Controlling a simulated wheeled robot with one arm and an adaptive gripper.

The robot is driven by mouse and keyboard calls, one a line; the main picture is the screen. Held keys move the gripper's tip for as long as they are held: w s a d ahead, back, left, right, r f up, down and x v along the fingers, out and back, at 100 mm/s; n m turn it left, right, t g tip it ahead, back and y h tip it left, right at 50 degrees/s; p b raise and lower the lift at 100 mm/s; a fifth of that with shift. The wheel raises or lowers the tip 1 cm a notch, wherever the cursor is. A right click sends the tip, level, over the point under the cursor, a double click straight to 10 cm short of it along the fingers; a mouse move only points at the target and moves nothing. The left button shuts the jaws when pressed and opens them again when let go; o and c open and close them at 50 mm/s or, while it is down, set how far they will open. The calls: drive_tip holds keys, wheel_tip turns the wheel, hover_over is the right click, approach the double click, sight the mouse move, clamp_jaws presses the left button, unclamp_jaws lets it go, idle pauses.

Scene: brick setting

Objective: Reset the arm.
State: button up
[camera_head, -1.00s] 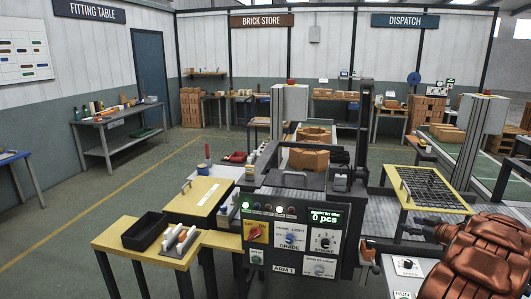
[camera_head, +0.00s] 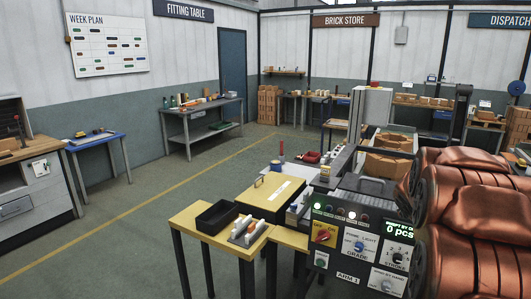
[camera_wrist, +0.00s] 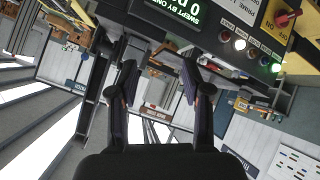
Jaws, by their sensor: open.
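My gripper (camera_wrist: 160,88) shows in the wrist view with its two dark fingers spread apart and nothing between them. The wrist view is turned nearly upside down. The control panel (camera_wrist: 215,25) with the green "0 pcs" display lies beyond the fingers there. In the head view my copper-coloured arm fills the right side and my gripper is out of sight. The same panel shows in the head view (camera_head: 361,245), left of my arm, and the arm covers part of the machine behind it.
A yellow table (camera_head: 198,222) with a black tray (camera_head: 217,215) stands left of the panel. A blue table (camera_head: 98,141) and a grey workbench (camera_head: 202,108) stand along the left. The floor (camera_head: 120,215) between them is clear.

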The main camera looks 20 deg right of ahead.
drive_tip(key=s+a+f+g+y, duration=0.15)
drive_tip(key=s+a, duration=0.25)
drive_tip(key=a, duration=0.5)
drive_tip(key=s+a+f+n+g+y, duration=0.1)
drive_tip(key=s+a+f+y, duration=0.2)
drive_tip(key=a, duration=0.6)
drive_tip(key=s+a+f+g, duration=0.2)
drive_tip(key=s+a, duration=0.3)
drive_tip(key=a, duration=0.4)
drive_tip(key=s+a+f+n+g+y, duration=0.3)
drive_tip(key=s+a+g+y, duration=0.1)
drive_tip(key=s+a, duration=1.3)
drive_tip(key=shift+b, duration=0.3)
drive_tip(key=shift+w+f, duration=0.1)
drive_tip(key=shift+c, duration=0.5)
drive_tip(key=shift+d, duration=0.1)
drive_tip(key=shift+c, duration=0.2)
